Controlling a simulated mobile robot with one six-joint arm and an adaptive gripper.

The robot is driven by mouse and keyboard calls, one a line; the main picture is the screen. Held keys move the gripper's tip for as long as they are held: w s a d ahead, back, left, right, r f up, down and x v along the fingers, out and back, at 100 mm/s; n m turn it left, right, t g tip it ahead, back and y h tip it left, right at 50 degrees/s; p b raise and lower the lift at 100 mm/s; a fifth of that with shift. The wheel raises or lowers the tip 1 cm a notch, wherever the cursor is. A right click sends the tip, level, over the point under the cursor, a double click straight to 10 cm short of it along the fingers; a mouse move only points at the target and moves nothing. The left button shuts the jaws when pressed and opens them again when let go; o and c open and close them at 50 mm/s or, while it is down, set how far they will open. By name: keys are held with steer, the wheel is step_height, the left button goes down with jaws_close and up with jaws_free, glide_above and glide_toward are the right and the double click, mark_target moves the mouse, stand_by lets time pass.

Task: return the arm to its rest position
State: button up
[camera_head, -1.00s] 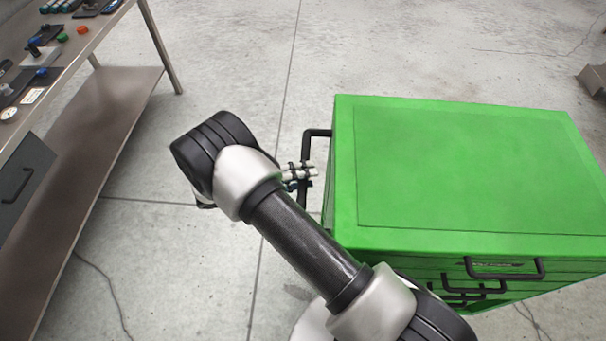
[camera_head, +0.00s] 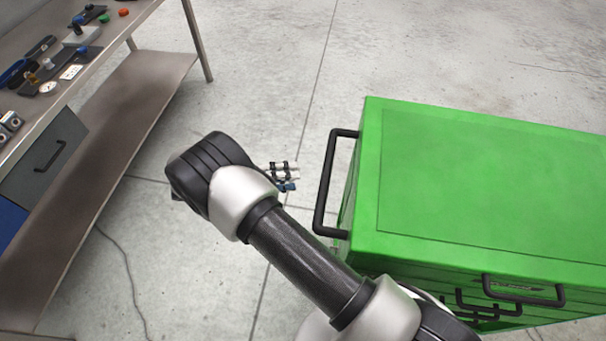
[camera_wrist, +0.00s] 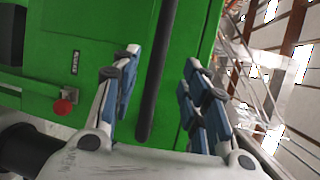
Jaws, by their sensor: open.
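My arm reaches up and left from the bottom of the head view, bent at a black joint. Only a small part of my gripper (camera_head: 285,173) shows there, beyond the arm and left of the green cabinet's side handle. In the wrist view my gripper (camera_wrist: 160,95) has its two blue-padded fingers spread apart with nothing held between them. A black bar, which looks like the side handle (camera_wrist: 157,75), shows in the gap between the fingers, in front of the green cabinet. I cannot tell its distance from the fingers there; in the head view they look apart.
The green cabinet (camera_head: 480,190) stands close on the right, its black side handle (camera_head: 331,185) sticking out toward my arm. A metal workbench (camera_head: 120,120) with small parts on top stands on the left. Bare concrete floor (camera_head: 265,70) lies between them.

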steer(key=shift+s+a+r, duration=0.1)
steer(key=shift+a, duration=0.4)
